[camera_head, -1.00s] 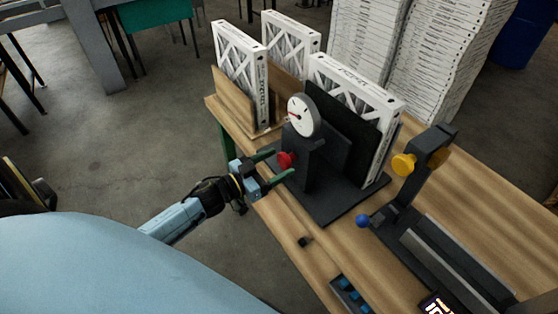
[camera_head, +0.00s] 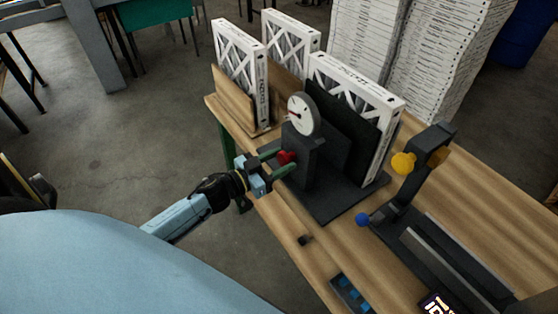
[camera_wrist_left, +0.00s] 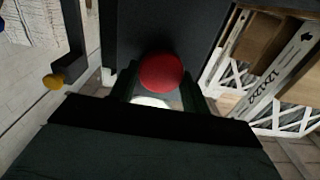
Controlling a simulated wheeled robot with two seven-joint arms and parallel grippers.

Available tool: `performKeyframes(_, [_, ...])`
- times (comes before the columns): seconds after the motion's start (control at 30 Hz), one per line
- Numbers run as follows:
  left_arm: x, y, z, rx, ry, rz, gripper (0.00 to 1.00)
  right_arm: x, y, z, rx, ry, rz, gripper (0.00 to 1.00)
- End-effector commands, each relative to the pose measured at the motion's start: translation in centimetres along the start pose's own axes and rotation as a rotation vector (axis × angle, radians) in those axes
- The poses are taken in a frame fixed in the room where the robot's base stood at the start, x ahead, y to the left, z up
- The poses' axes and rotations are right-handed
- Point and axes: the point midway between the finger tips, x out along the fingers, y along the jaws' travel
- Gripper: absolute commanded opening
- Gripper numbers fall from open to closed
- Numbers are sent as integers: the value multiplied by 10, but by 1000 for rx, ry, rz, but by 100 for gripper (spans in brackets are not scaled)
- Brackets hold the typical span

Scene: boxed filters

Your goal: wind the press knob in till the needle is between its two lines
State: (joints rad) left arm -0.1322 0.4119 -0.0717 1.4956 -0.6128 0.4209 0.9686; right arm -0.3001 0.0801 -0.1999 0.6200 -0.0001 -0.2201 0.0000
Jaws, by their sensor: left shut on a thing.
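The red press knob (camera_head: 287,157) sits on the front of the dark press (camera_head: 311,165). My left gripper (camera_head: 283,162) is shut on the knob, one finger on each side. In the left wrist view the red knob (camera_wrist_left: 161,72) lies between the two green fingers. The round white gauge (camera_head: 303,115) stands on top of the press, with a red needle pointing to the left. Its two lines are too small to tell apart here. A white boxed filter (camera_head: 384,101) stands in the press behind a dark plate. My right gripper is not in view.
A wooden rack (camera_head: 234,95) holds white filters at the back left. A dark fixture with a yellow knob (camera_head: 403,163) and a blue ball (camera_head: 362,219) stands at the right. A tray of blue pieces (camera_head: 351,292) lies near the front edge of the table.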

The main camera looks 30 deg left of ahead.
Motion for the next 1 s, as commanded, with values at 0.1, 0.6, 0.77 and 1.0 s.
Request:
performKeyframes(0.1, [0,0,0,30,0,1,24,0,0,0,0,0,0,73])
performKeyframes(0.6, [0,2,1,400,0,0,24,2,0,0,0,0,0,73])
performKeyframes(0.77, [0,3,2,539,-1,0,24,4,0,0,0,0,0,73])
performKeyframes(1.0, [0,4,2,712,0,1,24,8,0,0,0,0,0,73])
